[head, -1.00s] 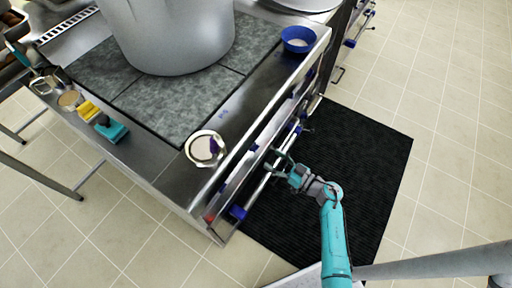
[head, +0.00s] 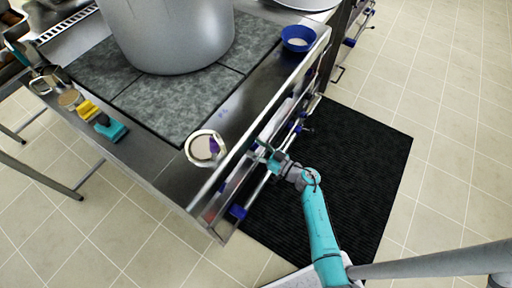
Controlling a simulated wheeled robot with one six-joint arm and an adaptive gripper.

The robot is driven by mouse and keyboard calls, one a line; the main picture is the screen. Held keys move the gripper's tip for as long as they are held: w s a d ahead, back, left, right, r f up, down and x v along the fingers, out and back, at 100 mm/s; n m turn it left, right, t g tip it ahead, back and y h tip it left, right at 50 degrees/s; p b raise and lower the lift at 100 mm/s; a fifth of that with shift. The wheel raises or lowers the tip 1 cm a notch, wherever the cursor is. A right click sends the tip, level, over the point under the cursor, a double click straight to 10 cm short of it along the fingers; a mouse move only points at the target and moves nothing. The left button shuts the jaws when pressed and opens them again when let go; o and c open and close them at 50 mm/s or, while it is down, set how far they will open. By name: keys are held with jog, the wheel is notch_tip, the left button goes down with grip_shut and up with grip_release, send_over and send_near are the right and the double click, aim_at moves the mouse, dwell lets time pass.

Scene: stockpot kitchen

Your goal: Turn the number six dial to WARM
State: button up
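The stove (head: 160,166) fills the left and middle of the head view, with its front panel facing down to the right. Blue dials show along that front, one of them (head: 238,211) near the left end. I cannot read their numbers or the WARM mark from here. My gripper (head: 262,148) is at the front panel, just below the front rail (head: 248,134). It is close to the panel, and its fingertips are partly lost against it. I cannot tell whether it touches a dial or how far its fingers are apart.
A large steel pot (head: 168,35) stands on the stove top. A round metal dish (head: 205,148) and a blue bowl (head: 297,38) sit near the front edge. Teal and yellow items (head: 110,128) lie at the left. A black mat (head: 350,170) covers the floor in front.

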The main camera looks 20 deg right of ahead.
jog(key=c, duration=0.7)
jog(key=shift+c, duration=0.2)
jog(key=shift+n, duration=0.5)
jog(key=n, duration=0.4)
jog(key=shift+n, duration=0.4)
jog(key=n, duration=0.5)
jog(key=shift+s+a+f+y, duration=0.1)
jog(key=shift+f+y, duration=0.05)
jog(key=shift+y, duration=0.25)
jog(key=shift+n, duration=0.3)
jog(key=o, duration=1.1)
